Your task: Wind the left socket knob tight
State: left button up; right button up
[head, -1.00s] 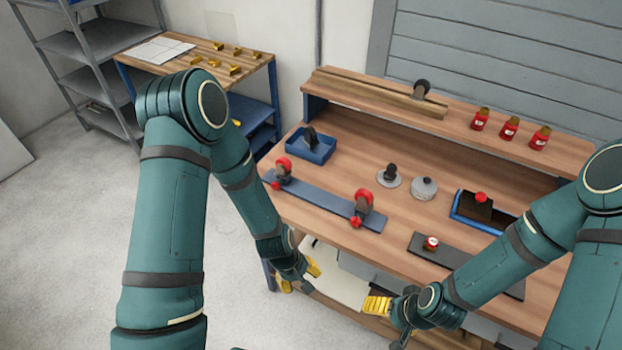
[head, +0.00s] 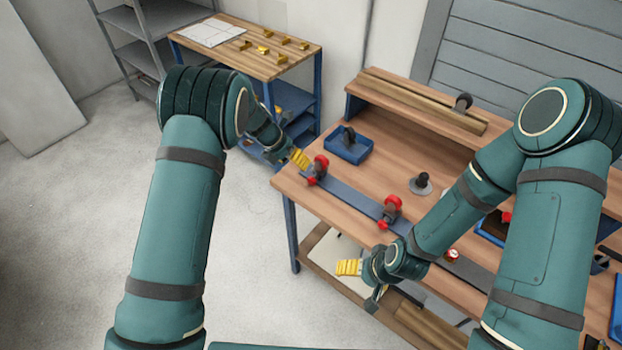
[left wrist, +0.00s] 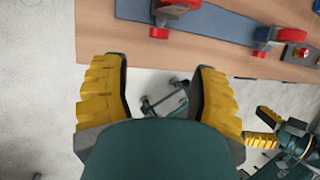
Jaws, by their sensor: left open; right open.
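The left socket (head: 318,174) stands near the left end of a blue-grey rail, with a red wheel on top and a small red knob (head: 311,181) low on its front. In the left wrist view the left socket's knob (left wrist: 159,32) shows above and beyond the fingers. My left gripper (head: 301,159) is open and empty, with yellow fingers, just left of the left socket. No contact with the knob shows. The right socket (head: 390,212) stands further along the rail. My right gripper (head: 349,267) has yellow fingers and hangs in front of the table's front edge, empty.
A blue tray (head: 349,147) with a dark part stands behind the rail. A dark knobbed piece on a grey disc (head: 421,184) is right of it. A side table (head: 240,50) with yellow blocks stands at the back left. My right arm covers much of the workbench's right side.

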aim_at(310, 179)
pick_arm(q)
jog(key=x, duration=1.2)
jog(key=shift+b, duration=0.4)
jog(key=shift+o, duration=0.2)
grip_shut()
